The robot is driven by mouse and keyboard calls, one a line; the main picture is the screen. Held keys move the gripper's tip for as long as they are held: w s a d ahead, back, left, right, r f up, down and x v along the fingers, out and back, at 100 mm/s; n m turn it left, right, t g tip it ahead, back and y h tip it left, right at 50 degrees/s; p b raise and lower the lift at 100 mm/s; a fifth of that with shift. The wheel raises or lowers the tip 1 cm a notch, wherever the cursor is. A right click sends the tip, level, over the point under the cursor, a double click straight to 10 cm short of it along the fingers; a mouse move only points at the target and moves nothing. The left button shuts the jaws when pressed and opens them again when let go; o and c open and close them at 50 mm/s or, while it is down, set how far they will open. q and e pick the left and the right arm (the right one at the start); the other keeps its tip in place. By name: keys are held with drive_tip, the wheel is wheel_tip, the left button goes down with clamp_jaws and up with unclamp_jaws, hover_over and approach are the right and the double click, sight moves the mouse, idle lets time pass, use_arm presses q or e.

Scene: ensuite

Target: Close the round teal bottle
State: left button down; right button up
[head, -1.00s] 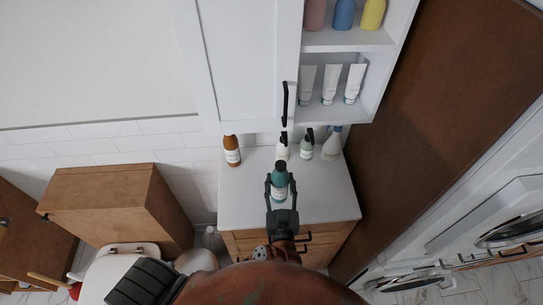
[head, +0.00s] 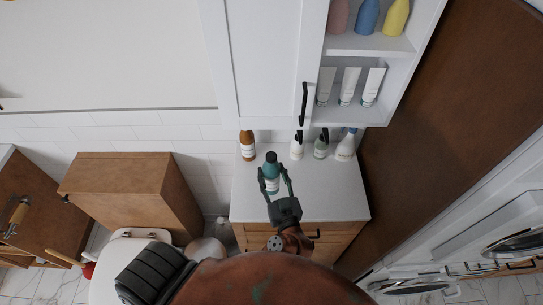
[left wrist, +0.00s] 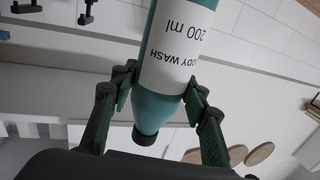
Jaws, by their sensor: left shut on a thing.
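The round teal bottle (head: 272,174) has a white label and a dark cap at its far end in the head view. My left gripper (head: 274,181) is shut around its sides, with a finger on each side. The bottle leans slightly to the left over the white counter, and I cannot tell its exact height. In the left wrist view the teal bottle (left wrist: 157,103) shows its "body wash 200 ml" label, with a dark end (left wrist: 145,136) between the fingers of my left gripper (left wrist: 160,95). I cannot tell whether the cap is open. My right gripper is out of view.
A wall cabinet (head: 268,65) hangs above. The counter's right part is clear.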

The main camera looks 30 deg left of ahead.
use_arm(q)
drive_tip(key=w+a+f, duration=0.1)
drive_tip(key=w+a, duration=0.4)
drive_tip(key=w, duration=0.3)
drive_tip(key=w+a+f, duration=0.1)
drive_tip(key=w+a, duration=0.4)
drive_tip(key=w, duration=0.3)
drive_tip(key=shift+w, duration=0.35)
drive_tip(key=shift+a, duration=0.1)
drive_tip(key=f+b, duration=0.1)
drive_tip(key=f, duration=0.4)
drive_tip(key=shift+w+a+b, duration=0.1)
drive_tip(key=shift+w+b, duration=0.1)
drive_tip(key=shift+b, duration=0.2)
drive_tip(key=c, duration=1.1)
unclamp_jaws()
drive_tip(key=shift+f, duration=0.1)
